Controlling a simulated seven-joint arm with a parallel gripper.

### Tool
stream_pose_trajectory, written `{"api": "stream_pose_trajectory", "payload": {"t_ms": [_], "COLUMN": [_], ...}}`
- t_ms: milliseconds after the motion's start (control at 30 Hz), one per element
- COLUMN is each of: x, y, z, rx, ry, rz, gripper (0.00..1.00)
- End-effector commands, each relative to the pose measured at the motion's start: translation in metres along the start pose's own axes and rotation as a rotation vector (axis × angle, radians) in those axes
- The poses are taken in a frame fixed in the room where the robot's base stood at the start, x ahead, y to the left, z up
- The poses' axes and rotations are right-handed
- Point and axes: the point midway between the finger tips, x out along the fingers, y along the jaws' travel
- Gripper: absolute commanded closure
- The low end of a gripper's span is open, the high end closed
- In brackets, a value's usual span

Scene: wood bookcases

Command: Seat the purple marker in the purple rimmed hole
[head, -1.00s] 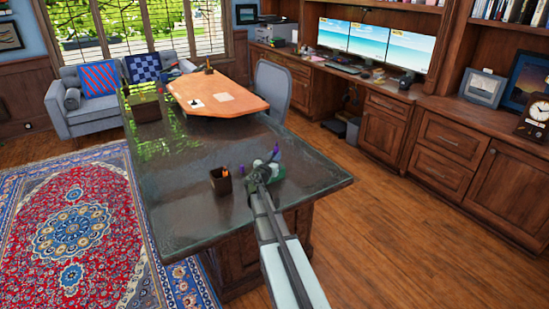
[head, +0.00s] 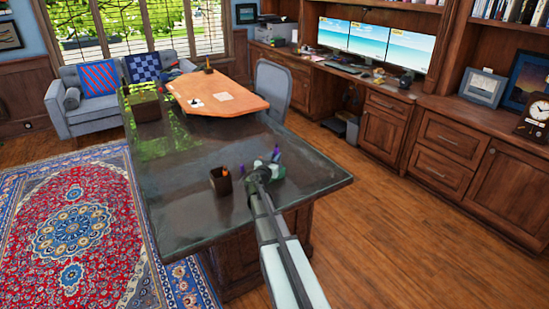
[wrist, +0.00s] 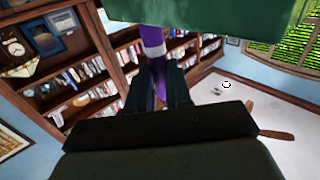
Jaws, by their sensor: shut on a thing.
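The purple marker (wrist: 153,62) stands between my gripper's fingers (wrist: 160,88) in the wrist view, and they are shut on it. Its far end, with a pale band, overlaps the edge of the green block (wrist: 215,20). I cannot tell whether it enters a hole there. In the head view my gripper (head: 263,170) is low over the near end of the dark desk, beside the green block (head: 279,173). A purple shape (head: 276,155) shows above the block. The purple rimmed hole cannot be made out.
A brown pen cup (head: 221,182) with an orange item stands left of my gripper on the glossy desk (head: 190,215). A small purple item (head: 242,168) shows between cup and gripper. A dark box (head: 145,106) is farther back. The desk's left side is mostly clear.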

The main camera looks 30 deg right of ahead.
Motion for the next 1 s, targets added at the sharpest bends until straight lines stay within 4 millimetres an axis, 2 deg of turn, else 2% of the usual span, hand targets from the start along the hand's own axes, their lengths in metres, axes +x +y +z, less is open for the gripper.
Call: {"api": "stream_pose_trajectory", "payload": {"t_ms": [533,567,600,833,1000], "x": [0.0,0.0,0.0,0.0,0.0], "y": [0.0,0.0,0.0,0.0,0.0], "z": [0.011,0.011,0.011,0.011,0.011], "rx": [-0.001,-0.001,-0.001,-0.001,-0.001], "ry": [0.001,0.001,0.001,0.0,-0.001], "rz": [0.0,0.0,0.0,0.0,0.0], "gripper": [1.0,0.78,0.74,0.52,0.51]}}
